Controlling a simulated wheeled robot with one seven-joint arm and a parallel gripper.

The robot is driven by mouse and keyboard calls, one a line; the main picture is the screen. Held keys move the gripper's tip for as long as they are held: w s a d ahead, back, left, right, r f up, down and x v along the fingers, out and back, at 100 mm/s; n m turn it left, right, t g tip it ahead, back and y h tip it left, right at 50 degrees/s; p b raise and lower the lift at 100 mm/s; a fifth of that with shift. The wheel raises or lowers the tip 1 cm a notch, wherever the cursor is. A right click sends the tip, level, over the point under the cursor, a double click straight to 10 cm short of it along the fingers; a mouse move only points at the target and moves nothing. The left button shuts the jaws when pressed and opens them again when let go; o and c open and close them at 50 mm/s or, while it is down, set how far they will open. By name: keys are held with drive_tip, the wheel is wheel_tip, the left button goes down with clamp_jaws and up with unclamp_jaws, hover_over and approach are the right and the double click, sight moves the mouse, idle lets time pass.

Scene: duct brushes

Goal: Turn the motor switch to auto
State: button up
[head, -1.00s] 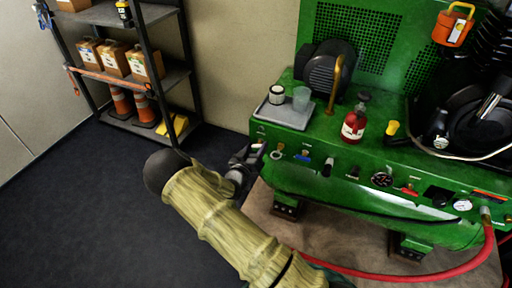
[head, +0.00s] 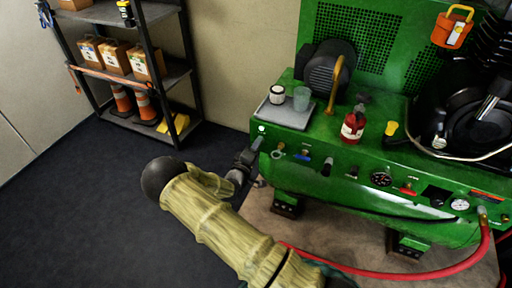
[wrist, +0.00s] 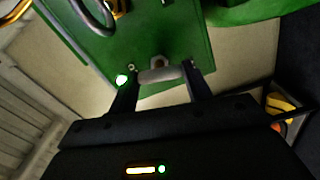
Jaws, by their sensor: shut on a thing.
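The green machine (head: 330,185) carries a front panel with a row of controls. My gripper (head: 255,146) is at the panel's left end in the head view. In the wrist view my gripper (wrist: 161,73) has its two dark fingers on either side of a short pale grey handle (wrist: 158,77), which I take to be the motor switch, and is shut on it. The handle lies across the gap between the fingers, close to the green panel. Its labels and exact setting cannot be read. In the head view my gripper hides most of it.
A small white light (wrist: 122,80) glows beside the left finger. A tray (head: 284,114) and a red bottle (head: 352,125) stand on top. Open floor lies left.

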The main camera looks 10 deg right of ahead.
drive_tip(key=shift+f+n, duration=0.15)
drive_tip(key=shift+n, duration=1.15)
drive_tip(key=o, duration=1)
drive_tip(key=shift+a, duration=0.1)
drive_tip(key=p+v, duration=0.1)
drive_tip(key=v, duration=1.6)
drive_tip(key=shift+s, duration=0.2)
